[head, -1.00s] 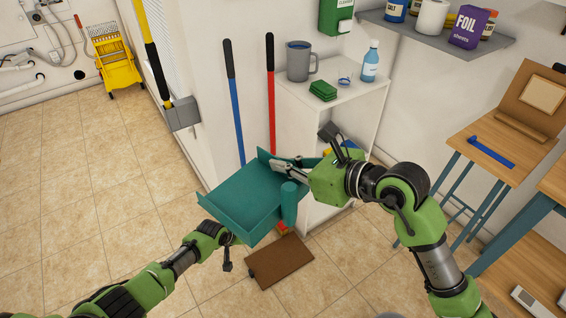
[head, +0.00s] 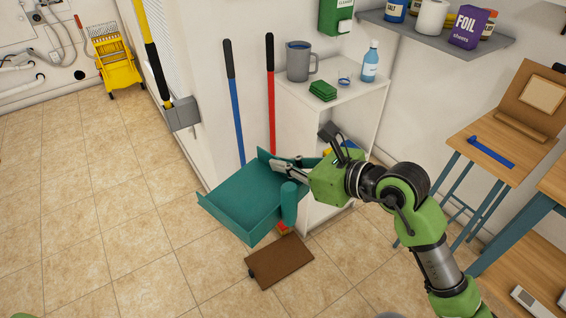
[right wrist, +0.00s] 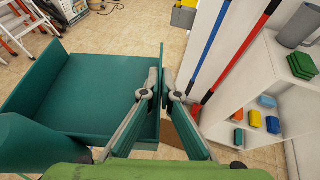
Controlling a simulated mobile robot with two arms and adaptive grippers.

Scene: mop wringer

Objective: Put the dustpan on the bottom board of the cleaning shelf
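The teal dustpan (head: 243,198) hangs in the air in front of the cleaning shelf (head: 338,98), its open tray facing up and its handle (head: 289,203) on the near right side. My right gripper (head: 276,163) is shut on the dustpan's wall; in the right wrist view the fingers (right wrist: 164,88) pinch the rim, with the tray (right wrist: 92,95) to their left. The white shelf stands right of the dustpan. My right arm hides much of its lower part in the head view, and I cannot clearly see its bottom board. My left gripper is out of view.
A grey mug (head: 299,63), green sponges (head: 323,90) and a blue bottle (head: 370,62) stand on the shelf top. Coloured sponges (right wrist: 255,119) lie inside it. Blue (head: 235,105) and red (head: 270,90) handles lean beside it. A brown board (head: 280,262) lies below. Floor at left is clear.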

